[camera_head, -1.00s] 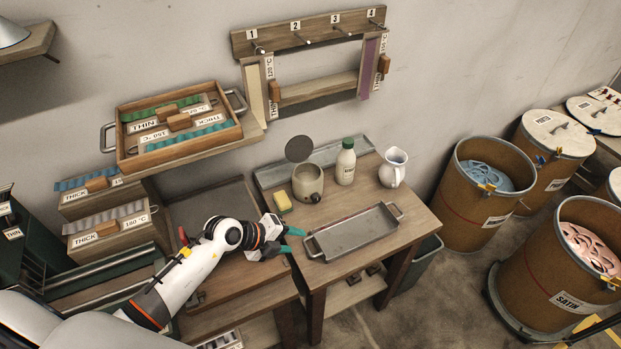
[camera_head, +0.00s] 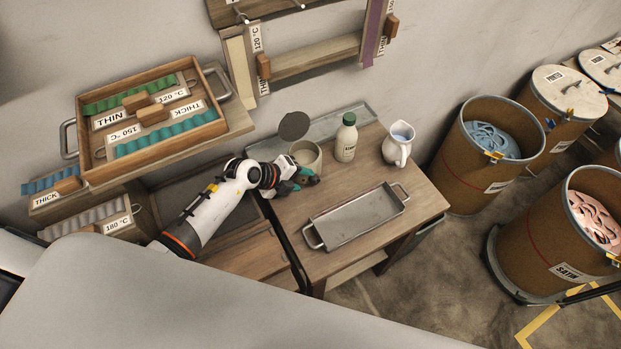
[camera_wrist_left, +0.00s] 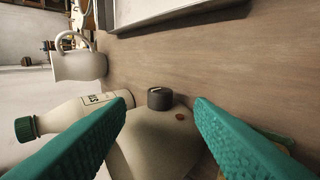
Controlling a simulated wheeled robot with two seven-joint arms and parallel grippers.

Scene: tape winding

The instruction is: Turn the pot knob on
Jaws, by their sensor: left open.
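The pot (camera_head: 308,156) is a cream round vessel with its dark round lid (camera_head: 294,125) raised at the back, on the wooden table. Its black knob (camera_wrist_left: 159,98) shows in the left wrist view on the pot's front, beside a small red spot. My left gripper (camera_head: 300,182) is at the pot's front. In the left wrist view its green fingers (camera_wrist_left: 160,118) are open, one on each side of the knob and apart from it. In the head view the knob (camera_head: 313,180) is partly hidden by the fingers. My right gripper is not in view.
A white bottle with a green cap (camera_head: 346,140) and a white jug (camera_head: 398,146) stand right of the pot. A metal tray (camera_head: 355,217) lies in front. A wooden tape box (camera_head: 150,115) sits on a shelf at left.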

